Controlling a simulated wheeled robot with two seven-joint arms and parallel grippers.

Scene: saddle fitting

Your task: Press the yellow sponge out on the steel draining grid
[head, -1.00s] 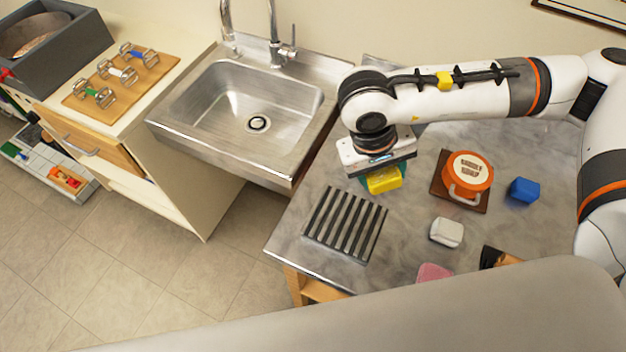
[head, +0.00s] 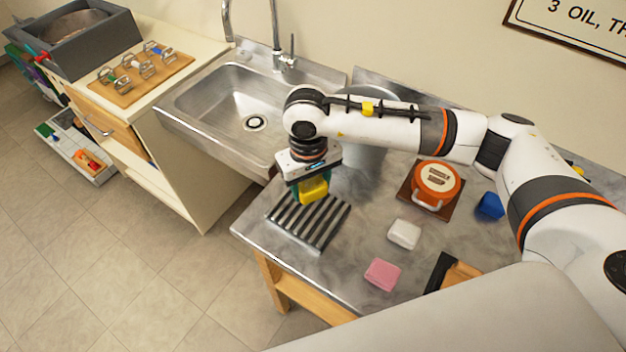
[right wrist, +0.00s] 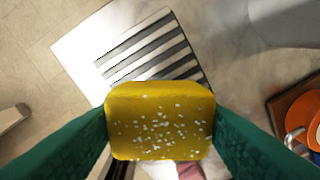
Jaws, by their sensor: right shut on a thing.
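The yellow sponge (head: 314,190) is between the green fingers of my right gripper (head: 309,188), which is shut on it. In the right wrist view the sponge (right wrist: 160,122) fills the middle, with white specks on its face and a green finger on each side. The steel draining grid (head: 308,222) lies on the grey worktop, its dark and bright bars running side by side. The sponge is over the grid's far edge in the head view and looks raised above it. The grid (right wrist: 150,52) shows beyond the sponge in the wrist view. My left gripper is not in view.
A white block (head: 404,234), a pink block (head: 382,274) and a blue block (head: 489,206) lie on the worktop (head: 345,265). An orange round pot (head: 437,182) stands on a brown board. The sink (head: 240,105) is behind, left of my right arm.

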